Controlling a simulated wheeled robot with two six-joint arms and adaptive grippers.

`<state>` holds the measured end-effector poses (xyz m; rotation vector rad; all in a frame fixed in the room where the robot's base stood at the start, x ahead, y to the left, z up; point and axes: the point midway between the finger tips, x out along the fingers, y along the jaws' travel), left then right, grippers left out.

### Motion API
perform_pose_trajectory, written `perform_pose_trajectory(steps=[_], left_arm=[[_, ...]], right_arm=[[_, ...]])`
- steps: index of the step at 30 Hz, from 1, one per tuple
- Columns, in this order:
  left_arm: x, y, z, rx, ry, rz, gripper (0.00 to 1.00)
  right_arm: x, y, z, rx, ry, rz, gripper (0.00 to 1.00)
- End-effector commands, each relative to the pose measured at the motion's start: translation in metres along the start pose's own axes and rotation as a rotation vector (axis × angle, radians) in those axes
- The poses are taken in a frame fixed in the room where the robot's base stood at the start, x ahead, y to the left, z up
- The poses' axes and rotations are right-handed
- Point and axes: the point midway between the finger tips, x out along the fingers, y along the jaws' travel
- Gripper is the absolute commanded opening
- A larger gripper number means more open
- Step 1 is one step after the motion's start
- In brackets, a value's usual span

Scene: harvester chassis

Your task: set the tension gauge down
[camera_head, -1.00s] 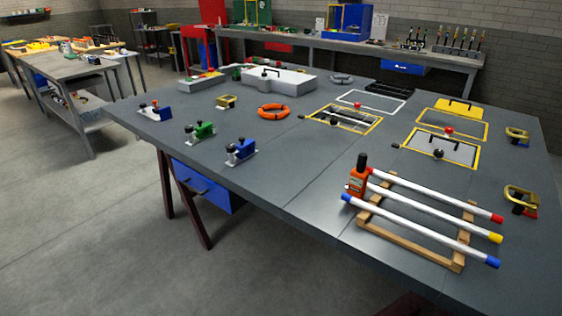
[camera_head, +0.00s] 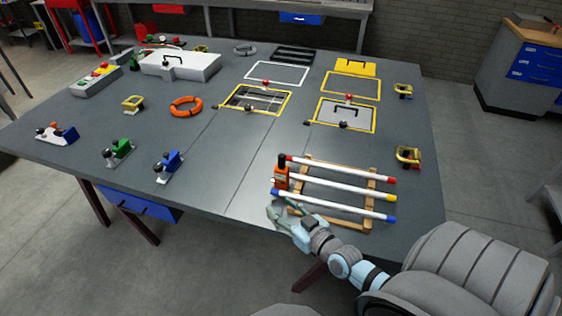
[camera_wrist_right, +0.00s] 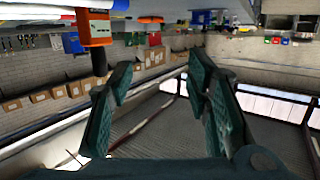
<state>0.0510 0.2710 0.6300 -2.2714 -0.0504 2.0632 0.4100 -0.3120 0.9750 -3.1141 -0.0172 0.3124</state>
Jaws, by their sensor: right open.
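The tension gauge seems to be the orange block with a black top (camera_head: 281,178). It stands upright at the left ends of the white rods; whether it touches them I cannot tell. The right wrist view, upside down, shows it at the upper left (camera_wrist_right: 95,28), its black end pointing down in the picture. My right gripper (camera_head: 281,210) is open and empty near the table's front edge, just in front of the gauge. Its green fingers are spread apart in the wrist view (camera_wrist_right: 160,105), with the gauge outside them. My left gripper is not in view.
White rods (camera_head: 335,187) with red, yellow and blue ends lie across a wooden rack (camera_head: 369,176) beside the gauge. Blue (camera_head: 168,166) and green (camera_head: 118,152) clamp-like tools and an orange ring (camera_head: 186,106) lie to the left. The table (camera_head: 225,150) is bare between them and the rack.

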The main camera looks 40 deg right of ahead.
Motion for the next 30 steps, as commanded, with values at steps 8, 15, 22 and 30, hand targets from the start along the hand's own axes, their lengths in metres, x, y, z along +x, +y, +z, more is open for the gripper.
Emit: perform_pose_trajectory(steps=[8,15,22,30], left_arm=[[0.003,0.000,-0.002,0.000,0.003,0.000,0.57],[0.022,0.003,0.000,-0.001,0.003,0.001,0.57],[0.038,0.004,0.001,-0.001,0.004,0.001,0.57],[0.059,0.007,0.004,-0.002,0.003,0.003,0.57]], right_arm=[[0.011,0.074,-0.030,0.003,0.203,0.198,0.45],[0.071,0.086,-0.039,0.005,0.204,0.198,0.45],[0.102,0.097,-0.045,0.004,0.202,0.197,0.45],[0.137,0.107,-0.053,0.004,0.199,0.196,0.45]])
